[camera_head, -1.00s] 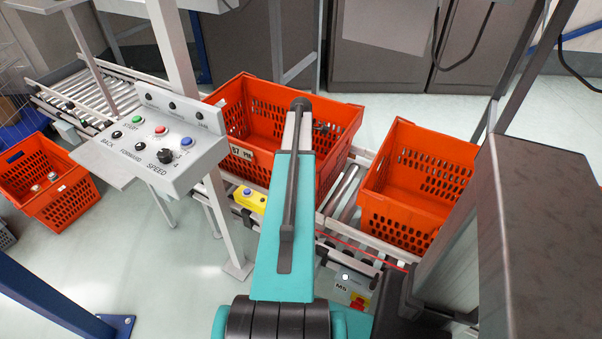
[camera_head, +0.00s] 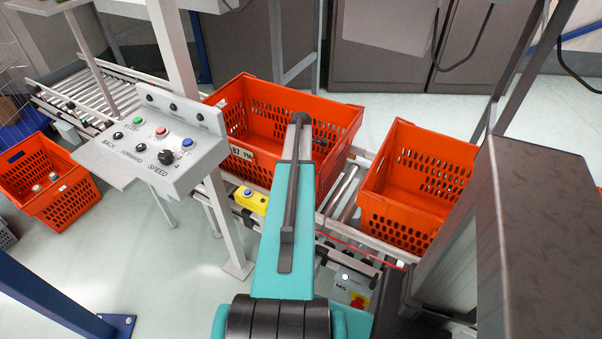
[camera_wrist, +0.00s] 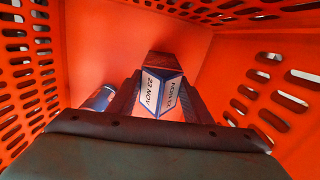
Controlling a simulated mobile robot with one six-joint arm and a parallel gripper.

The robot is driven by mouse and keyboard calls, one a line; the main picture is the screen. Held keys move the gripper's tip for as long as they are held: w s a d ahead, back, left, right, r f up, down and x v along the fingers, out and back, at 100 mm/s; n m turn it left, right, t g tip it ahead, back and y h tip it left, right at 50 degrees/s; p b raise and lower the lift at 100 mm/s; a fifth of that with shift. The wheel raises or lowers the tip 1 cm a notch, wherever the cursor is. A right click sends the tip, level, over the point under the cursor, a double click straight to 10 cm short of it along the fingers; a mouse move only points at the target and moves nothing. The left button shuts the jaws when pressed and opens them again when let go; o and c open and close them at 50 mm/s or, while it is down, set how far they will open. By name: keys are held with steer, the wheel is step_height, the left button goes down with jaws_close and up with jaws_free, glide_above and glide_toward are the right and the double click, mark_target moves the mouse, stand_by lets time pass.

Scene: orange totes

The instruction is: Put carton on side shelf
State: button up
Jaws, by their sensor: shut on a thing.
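In the wrist view, a small dark-topped carton (camera_wrist: 163,88) with white printed labels stands inside an orange tote (camera_wrist: 105,35), a corner edge facing me. My gripper (camera_wrist: 160,103) has a dark finger on each side of it and is shut on it. In the head view, my arm reaches into the middle orange tote (camera_head: 236,131) on the conveyor. The gripper and carton are largely hidden there behind my arm. I cannot clearly pick out the side shelf.
A blue can (camera_wrist: 98,97) lies left of the gripper in the tote. The tote walls are close around. A second orange tote (camera_head: 400,212) stands to the right, a control panel (camera_head: 165,150) to the left. Another tote (camera_head: 62,207) sits far left.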

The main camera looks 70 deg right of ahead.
steer(key=shift+f, duration=0.35)
steer(key=shift+f, duration=0.15)
steer(key=o, duration=1.5)
steer(key=shift+f, duration=0.1)
steer(key=r, duration=0.4)
steer(key=r+b, duration=0.1)
steer(key=r, duration=0.9)
steer(key=shift+w+b, duration=0.25)
steer(key=shift+b, duration=0.1)
steer(key=shift+o, duration=0.3)
steer(key=shift+f, duration=0.1)
